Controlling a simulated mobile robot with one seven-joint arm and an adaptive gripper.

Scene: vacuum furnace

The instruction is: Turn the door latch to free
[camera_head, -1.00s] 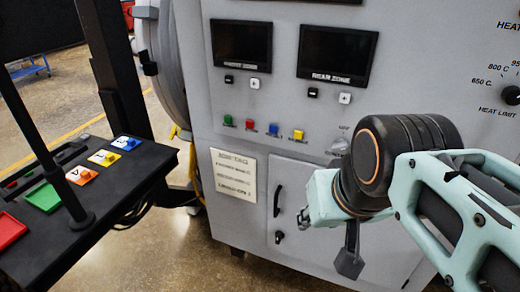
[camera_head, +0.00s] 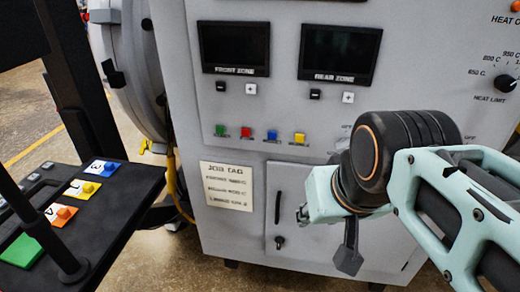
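The furnace's round door (camera_head: 128,70) stands at the left of the grey cabinet, partly cut by the top edge. A black block-like fitting (camera_head: 114,75) sits on its rim; I cannot tell whether it is the latch. A lower cabinet door (camera_head: 290,180) has a black vertical handle (camera_head: 278,207) and a small dark latch or lock (camera_head: 279,242) below it. My gripper (camera_head: 349,258) hangs in front of this door's right part, right of the handle and apart from it. Its fingers are mostly hidden or unclear, and I see nothing held.
The cabinet has two dark displays (camera_head: 235,48), coloured buttons (camera_head: 272,135), a job tag (camera_head: 227,187) and a heat limit knob (camera_head: 506,83). A black bench (camera_head: 120,205) with coloured, numbered tiles is at the left. A yellow hose (camera_head: 178,190) runs between them. Some floor shows below the cabinet.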

